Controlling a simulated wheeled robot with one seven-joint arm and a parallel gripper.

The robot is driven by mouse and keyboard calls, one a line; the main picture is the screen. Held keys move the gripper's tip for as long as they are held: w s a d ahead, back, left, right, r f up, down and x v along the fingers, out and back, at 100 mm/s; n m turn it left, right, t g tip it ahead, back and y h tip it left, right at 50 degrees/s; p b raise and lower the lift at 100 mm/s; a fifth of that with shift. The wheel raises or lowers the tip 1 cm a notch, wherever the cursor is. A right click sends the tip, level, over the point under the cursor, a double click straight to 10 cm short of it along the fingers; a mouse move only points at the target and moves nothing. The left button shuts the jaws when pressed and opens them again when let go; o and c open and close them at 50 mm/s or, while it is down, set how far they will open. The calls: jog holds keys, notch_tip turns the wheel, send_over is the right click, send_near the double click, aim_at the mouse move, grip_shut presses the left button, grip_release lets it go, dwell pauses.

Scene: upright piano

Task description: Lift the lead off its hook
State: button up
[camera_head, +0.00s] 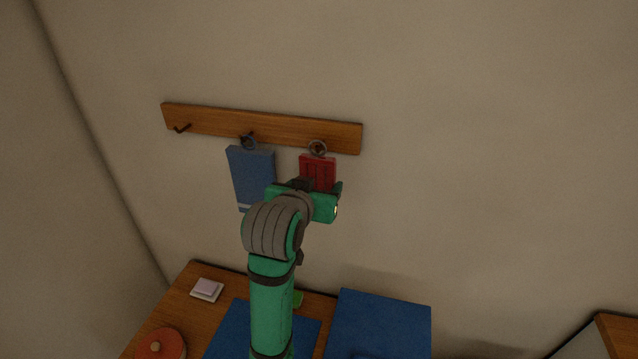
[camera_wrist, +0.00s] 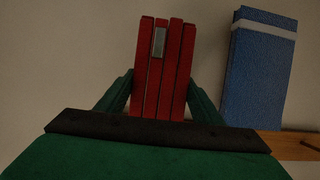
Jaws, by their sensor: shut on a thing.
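The lead appears to be the red folded bundle (camera_head: 317,170) under a dark ring (camera_head: 317,147) at the right end of the wooden hook rail (camera_head: 215,121). The ring overlaps the rail; its hook is hard to make out. In the wrist view the red bundle (camera_wrist: 165,65) shows as side-by-side red strips with a grey patch. My gripper (camera_head: 316,188) is at the bundle's lower part. In the wrist view my gripper (camera_wrist: 163,100) has one green finger on each side of the bundle, shut on it. The bundle's lower end is hidden in the head view.
A blue hanging piece (camera_head: 251,175) with a pale stripe hangs on a ring just left of the red bundle; it also shows in the wrist view (camera_wrist: 258,70). The left hook (camera_head: 182,128) is empty. Below is a wooden surface (camera_head: 180,300) with several items. The wall right is clear.

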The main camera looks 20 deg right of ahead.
jog(key=shift+s+a, duration=0.5)
jog(key=shift+s, duration=0.25)
jog(key=shift+s+a, duration=0.5)
jog(key=shift+s, duration=0.25)
jog(key=shift+s+a, duration=0.75)
jog(key=shift+s, duration=0.3)
jog(key=shift+s+a, duration=0.7)
jog(key=shift+s, duration=0.35)
jog(key=shift+w, duration=0.1)
